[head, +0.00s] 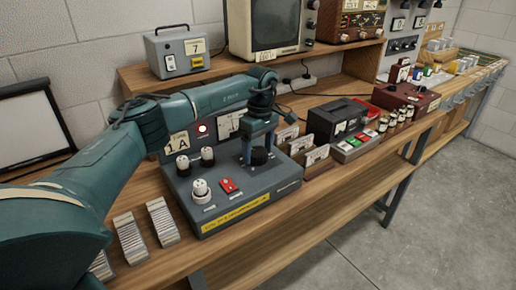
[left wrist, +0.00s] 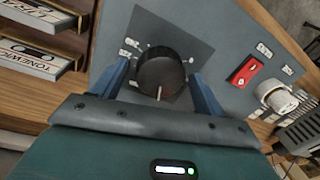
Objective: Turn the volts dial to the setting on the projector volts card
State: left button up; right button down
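A large black dial (head: 259,156) sits on the sloping top of a grey control unit (head: 240,190). In the left wrist view the dial (left wrist: 161,75) has a white pointer line towards the bottom of the picture, and small labels around it too blurred to read. My left gripper (head: 257,150) is over the dial, its two blue fingers (left wrist: 160,80) on either side with narrow gaps showing. Several small white cards (head: 317,154) stand in holders right of the unit; I cannot read which is the projector volts card. My right gripper is not in view.
A black meter box (head: 338,117) stands right of the cards.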

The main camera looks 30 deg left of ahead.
aim_at(260, 150)
pick_arm(q)
notch_tip(260, 150, up, 13)
jog(key=shift+w+b, duration=0.45)
dwell(0.6)
